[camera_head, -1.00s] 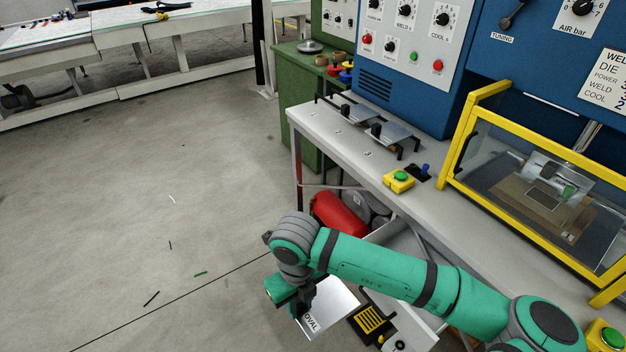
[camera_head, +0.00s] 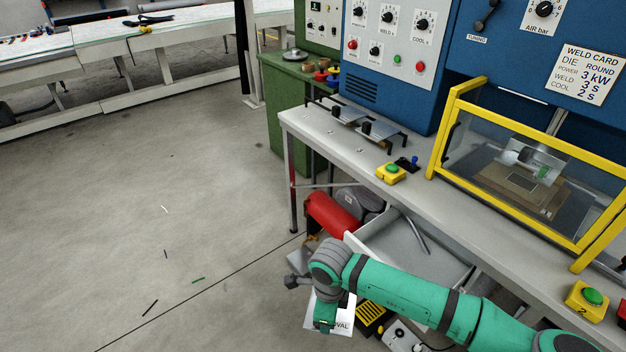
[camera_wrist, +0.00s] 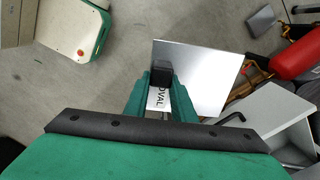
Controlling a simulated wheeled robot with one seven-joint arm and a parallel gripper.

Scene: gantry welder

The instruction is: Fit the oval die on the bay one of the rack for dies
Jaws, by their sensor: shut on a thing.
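My gripper (camera_head: 325,324) is low in the head view, beside the table and below its top. It is shut on the oval die (camera_head: 345,312), a pale metal plate marked OVAL. In the wrist view the gripper (camera_wrist: 162,82) holds the die (camera_wrist: 208,72) by a dark knob, and the plate spreads out beyond the fingers. The rack for dies (camera_head: 320,101) stands at the far left end of the grey table, with dark end brackets. Two grey plates with black knobs rest on it. The bay numbers on the table edge are too small to read surely.
The yellow-framed welder guard (camera_head: 450,130) stands right of the rack on the table (camera_head: 430,205). Below are an open drawer (camera_head: 410,248) and a red cylinder (camera_head: 331,214). The floor at left is mostly free.

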